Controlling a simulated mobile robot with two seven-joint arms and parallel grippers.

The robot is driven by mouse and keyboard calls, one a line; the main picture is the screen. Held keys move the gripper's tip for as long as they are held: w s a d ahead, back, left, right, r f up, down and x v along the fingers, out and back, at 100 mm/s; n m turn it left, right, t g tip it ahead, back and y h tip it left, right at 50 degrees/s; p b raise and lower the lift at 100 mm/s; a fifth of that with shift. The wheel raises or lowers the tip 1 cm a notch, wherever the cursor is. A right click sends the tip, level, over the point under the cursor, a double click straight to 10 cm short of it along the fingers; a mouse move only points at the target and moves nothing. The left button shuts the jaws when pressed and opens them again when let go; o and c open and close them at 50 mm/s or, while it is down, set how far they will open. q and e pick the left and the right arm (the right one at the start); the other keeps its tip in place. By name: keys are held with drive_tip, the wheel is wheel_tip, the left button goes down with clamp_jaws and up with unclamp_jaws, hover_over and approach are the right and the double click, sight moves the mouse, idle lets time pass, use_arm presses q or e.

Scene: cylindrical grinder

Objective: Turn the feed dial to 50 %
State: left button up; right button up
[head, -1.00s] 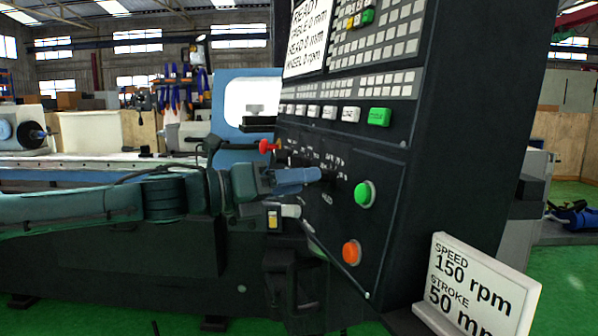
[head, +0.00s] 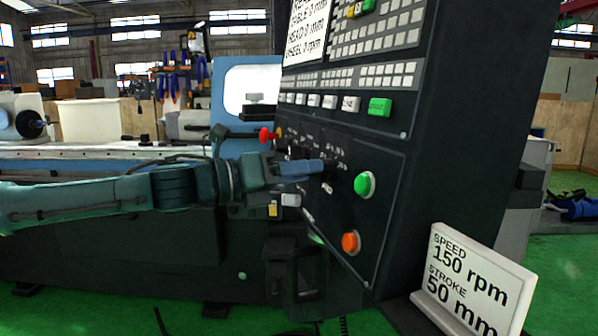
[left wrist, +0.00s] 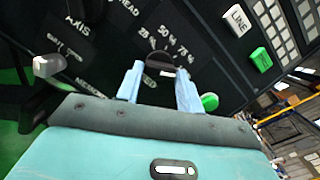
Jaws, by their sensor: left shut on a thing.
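The feed dial (left wrist: 160,60) is a dark round knob on the black control panel (head: 335,225), with 25 %, 50 % and 75 % marks around it in the left wrist view. A small white mark shows on the knob's near side, between my fingers; I cannot tell which value the dial is set to. My left gripper (left wrist: 160,72) has its two blue fingers on either side of the knob and is shut on it. In the head view my left gripper (head: 322,168) reaches the panel from the left and mostly hides the dial. My right gripper is not in view.
A green button (head: 365,184) and an orange button (head: 351,242) are right of and below my gripper. A red knob (head: 265,135) stands out at the panel's left. A white sign (head: 475,280) reads 150 rpm and 50 mm. The grinder bed (head: 90,152) lies behind my arm.

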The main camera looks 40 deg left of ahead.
use_arm(q)
drive_tip(key=shift+c, duration=1)
